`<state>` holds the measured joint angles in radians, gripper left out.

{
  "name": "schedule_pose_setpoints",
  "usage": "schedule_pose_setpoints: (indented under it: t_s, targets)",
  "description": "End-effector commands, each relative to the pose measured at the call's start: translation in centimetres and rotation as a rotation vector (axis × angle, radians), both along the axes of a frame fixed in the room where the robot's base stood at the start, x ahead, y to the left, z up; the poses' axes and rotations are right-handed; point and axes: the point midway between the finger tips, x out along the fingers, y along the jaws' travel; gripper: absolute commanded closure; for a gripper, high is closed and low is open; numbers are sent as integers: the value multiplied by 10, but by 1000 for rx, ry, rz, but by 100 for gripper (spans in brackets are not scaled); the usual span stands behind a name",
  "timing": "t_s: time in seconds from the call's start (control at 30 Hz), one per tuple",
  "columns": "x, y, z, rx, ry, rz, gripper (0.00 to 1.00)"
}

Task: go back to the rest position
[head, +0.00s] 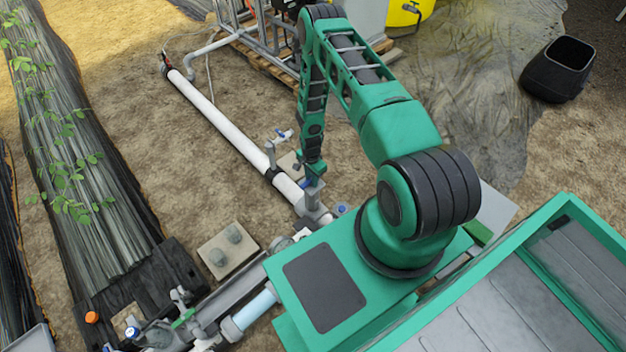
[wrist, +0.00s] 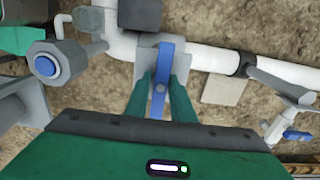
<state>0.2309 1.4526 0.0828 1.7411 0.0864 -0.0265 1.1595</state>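My gripper (head: 313,178) points down over a fitting at the near end of the white pipe (head: 208,108) in the head view. In the wrist view its two green fingers (wrist: 165,85) are apart, one on each side of a blue valve lever (wrist: 166,60). A narrow gap seems to show between the lever and each finger, so the fingers look open around it. The lever sits on a grey valve body on the white pipe. My arm is stretched out from its base, bent high in the middle. In the head view my gripper hides most of this valve.
Another blue-handled valve (head: 280,137) stands beside the pipe; it also shows in the wrist view (wrist: 292,134). A blue-capped grey fitting (wrist: 46,62) is at left. A concrete block (head: 230,250) and black bucket (head: 557,69) stand on the ground. A pipe frame (head: 262,38) stands behind.

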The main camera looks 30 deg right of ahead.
Motion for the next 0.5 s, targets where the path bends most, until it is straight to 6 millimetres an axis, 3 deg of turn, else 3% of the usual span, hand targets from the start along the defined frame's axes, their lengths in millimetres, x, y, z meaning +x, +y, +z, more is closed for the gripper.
schedule_pose_setpoints:
  t_s: [0.03,0.07,0.27,0.5]
  targets:
    - [-14,-6,0,-10,8,-5,64]
    - [-15,-6,5,-9,6,-5,60]
    - [-19,-6,37,-9,-24,-5,59]
    - [-22,-3,45,-4,-35,-3,59]
